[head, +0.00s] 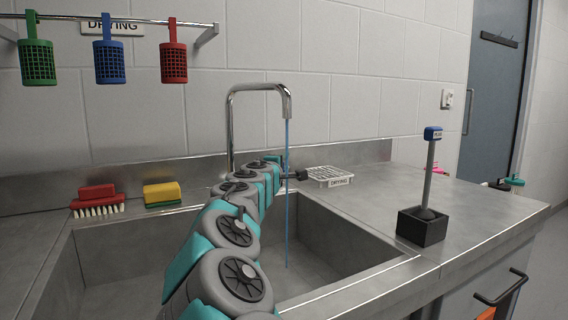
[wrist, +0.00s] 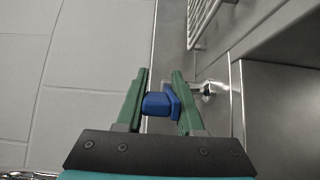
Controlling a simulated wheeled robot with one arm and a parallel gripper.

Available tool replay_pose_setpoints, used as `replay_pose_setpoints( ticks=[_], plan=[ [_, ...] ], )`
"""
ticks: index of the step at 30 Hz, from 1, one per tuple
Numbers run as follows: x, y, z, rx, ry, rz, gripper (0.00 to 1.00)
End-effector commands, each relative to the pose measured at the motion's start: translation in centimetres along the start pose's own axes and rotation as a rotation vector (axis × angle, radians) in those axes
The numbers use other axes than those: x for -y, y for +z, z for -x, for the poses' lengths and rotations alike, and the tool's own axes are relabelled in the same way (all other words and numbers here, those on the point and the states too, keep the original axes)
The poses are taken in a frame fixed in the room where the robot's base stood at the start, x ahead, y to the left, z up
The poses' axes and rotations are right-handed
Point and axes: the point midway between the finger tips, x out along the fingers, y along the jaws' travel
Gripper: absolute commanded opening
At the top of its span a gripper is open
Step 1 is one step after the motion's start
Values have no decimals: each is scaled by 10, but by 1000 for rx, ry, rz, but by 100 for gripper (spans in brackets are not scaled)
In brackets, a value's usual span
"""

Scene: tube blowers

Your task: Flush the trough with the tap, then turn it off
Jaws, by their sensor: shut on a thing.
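The chrome tap (head: 258,90) arches over the steel trough (head: 335,235). A thin blue stream of water (head: 287,200) falls from its spout into the trough. My gripper's green fingers (wrist: 160,84) are shut on a blue knob (wrist: 158,104), close beside the wall and the back ledge. A short chrome fitting (wrist: 206,88) shows just right of the fingers in the wrist view. In the head view my arm crosses the trough towards the tap's base and hides the knob, the fingers and part of the trough.
A white drying rack (head: 330,177) lies on the counter right of the tap. A plunger (head: 430,175) stands in a black holder at the right. A red brush (head: 97,200) and yellow sponge (head: 161,194) sit at the back left. Coloured baskets (head: 109,62) hang above.

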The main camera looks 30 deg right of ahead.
Motion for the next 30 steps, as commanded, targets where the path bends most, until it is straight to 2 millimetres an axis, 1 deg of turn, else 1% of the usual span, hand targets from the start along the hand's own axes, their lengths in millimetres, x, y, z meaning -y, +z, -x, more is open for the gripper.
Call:
replay_pose_setpoints(
  ticks=[1, 30],
  plan=[
    [-6, -1, 2, -4, 7, -1, 0],
    [-12, -3, 3, -10, 14, -3, 0]
  ],
)
